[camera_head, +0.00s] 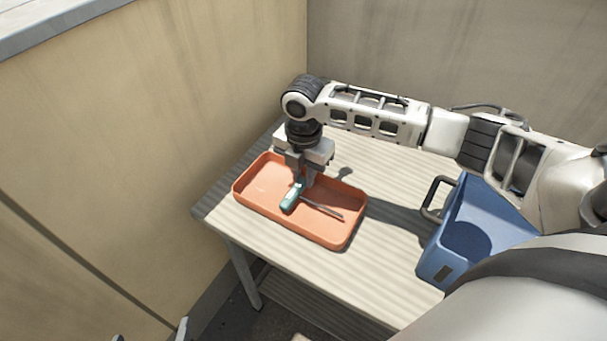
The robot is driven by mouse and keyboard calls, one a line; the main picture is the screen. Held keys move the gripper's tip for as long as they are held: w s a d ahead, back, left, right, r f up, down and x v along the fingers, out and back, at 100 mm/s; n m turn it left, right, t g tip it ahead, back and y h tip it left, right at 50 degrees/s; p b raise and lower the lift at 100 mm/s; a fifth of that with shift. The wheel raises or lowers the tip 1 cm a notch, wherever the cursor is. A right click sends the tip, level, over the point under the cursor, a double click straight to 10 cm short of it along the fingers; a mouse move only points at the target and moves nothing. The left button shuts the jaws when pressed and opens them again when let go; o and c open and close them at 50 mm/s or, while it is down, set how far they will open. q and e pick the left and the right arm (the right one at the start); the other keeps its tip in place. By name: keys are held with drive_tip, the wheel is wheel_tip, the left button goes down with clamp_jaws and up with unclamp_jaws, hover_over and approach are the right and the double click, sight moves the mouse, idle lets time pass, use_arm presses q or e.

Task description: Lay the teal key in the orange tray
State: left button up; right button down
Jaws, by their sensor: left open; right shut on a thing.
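The teal key (291,198) has a teal handle and a thin grey shaft that reaches to the right. It is within the walls of the orange tray (355,222), low over its floor; I cannot tell whether it touches the floor. My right gripper (299,183) points down into the tray and is shut on the key, hiding part of the handle. My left gripper (151,334) shows only its fingertips at the bottom edge, apart and empty, well away from the tray.
The tray stands on a slatted pale table (390,264), near its left end. A blue bin (486,220) with a dark handle stands at the right, partly hidden by my arm. Walls close in the left and back. Bare table lies between tray and bin.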

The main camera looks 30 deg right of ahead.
drive_tip(key=shift+f, duration=0.3)
drive_tip(key=shift+f, duration=0.15)
drive_tip(key=c, duration=1.3)
unclamp_jaws()
wheel_tip(320, 180, up, 12)
drive_tip(key=p, duration=0.1)
drive_tip(key=shift+r, duration=0.2)
